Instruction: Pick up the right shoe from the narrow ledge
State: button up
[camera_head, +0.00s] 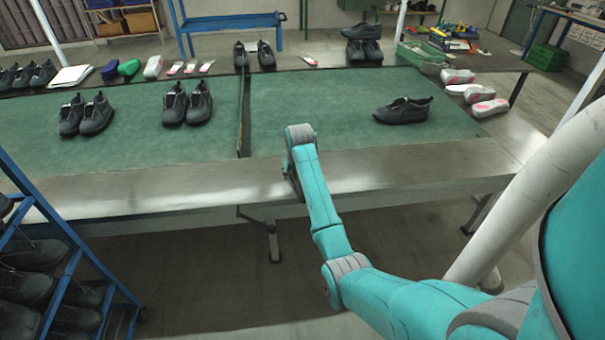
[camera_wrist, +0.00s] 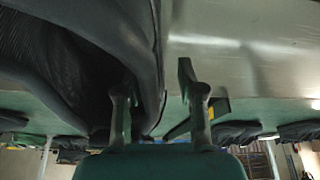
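A black shoe (camera_wrist: 60,60) fills the upper left of the wrist view, very close, with its dark opening and raised rim showing. My gripper (camera_wrist: 158,85) is open there, its two fingers apart. The left finger overlaps the dark opening and the shoe's rim lies between the fingers in the picture; I cannot tell whether either finger touches it. A bare metal ledge (camera_wrist: 240,45) is beside the shoe. In the head view the ledge (camera_head: 190,185) runs along the table's front edge. My arm hides the gripper and this shoe there.
A single black shoe (camera_head: 403,111) lies on the green mat (camera_head: 330,125) at the right. Two pairs of black shoes stand on the left mat, beyond a dark divider (camera_head: 244,110). A blue rack (camera_head: 75,260) with shoes stands at lower left. The ledge's left part is clear.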

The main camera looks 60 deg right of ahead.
grip_shut()
jog(key=shift+r, duration=0.15)
